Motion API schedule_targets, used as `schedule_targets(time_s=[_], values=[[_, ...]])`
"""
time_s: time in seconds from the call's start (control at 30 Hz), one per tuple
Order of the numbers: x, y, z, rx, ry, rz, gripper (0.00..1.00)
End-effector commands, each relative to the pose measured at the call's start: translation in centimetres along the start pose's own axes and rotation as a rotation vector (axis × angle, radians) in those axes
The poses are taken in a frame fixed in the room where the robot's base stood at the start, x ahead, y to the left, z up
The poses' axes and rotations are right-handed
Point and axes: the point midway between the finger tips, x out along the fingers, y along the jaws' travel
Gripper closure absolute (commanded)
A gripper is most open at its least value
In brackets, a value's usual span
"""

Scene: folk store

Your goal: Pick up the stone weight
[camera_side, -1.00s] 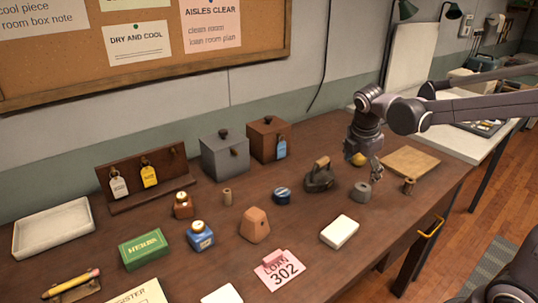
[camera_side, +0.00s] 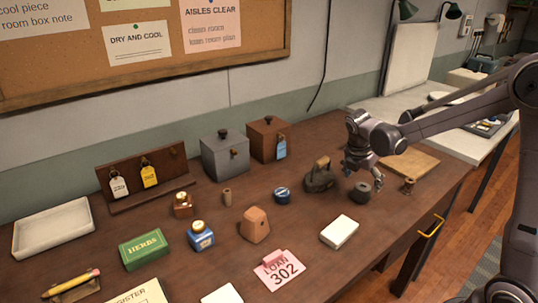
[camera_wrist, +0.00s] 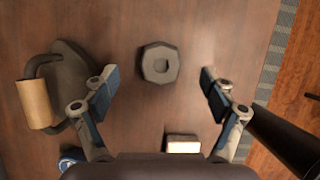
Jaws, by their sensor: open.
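The stone weight (camera_side: 362,192) looks like a grey, many-sided block with a round hole in its top. It stands on the brown table at the right, between the flat iron and a small wooden spool. In the wrist view the stone weight (camera_wrist: 149,74) lies ahead of my fingertips, roughly centred between them. My gripper (camera_side: 364,178) points down close above and behind it. In the wrist view my gripper (camera_wrist: 158,90) is open with nothing between the fingers, and the whole top of the weight shows.
A dark flat iron (camera_side: 319,178) with a wooden handle stands close left of the weight; it also shows in the wrist view (camera_wrist: 70,80). The wooden spool (camera_side: 407,186) is close on the right. A white block (camera_side: 340,232) lies in front, and a wooden board (camera_side: 418,160) behind.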

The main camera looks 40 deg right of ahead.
Motion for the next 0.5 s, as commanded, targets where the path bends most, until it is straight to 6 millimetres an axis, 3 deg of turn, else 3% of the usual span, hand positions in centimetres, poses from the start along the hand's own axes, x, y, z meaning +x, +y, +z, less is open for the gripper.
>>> schedule_targets(time_s=[0.23,0.5], values=[[3.3,-0.1,-0.1,0.001,0.0,0.001,0.16],[4.1,-0.1,-0.1,0.001,0.0,0.001,0.16]])
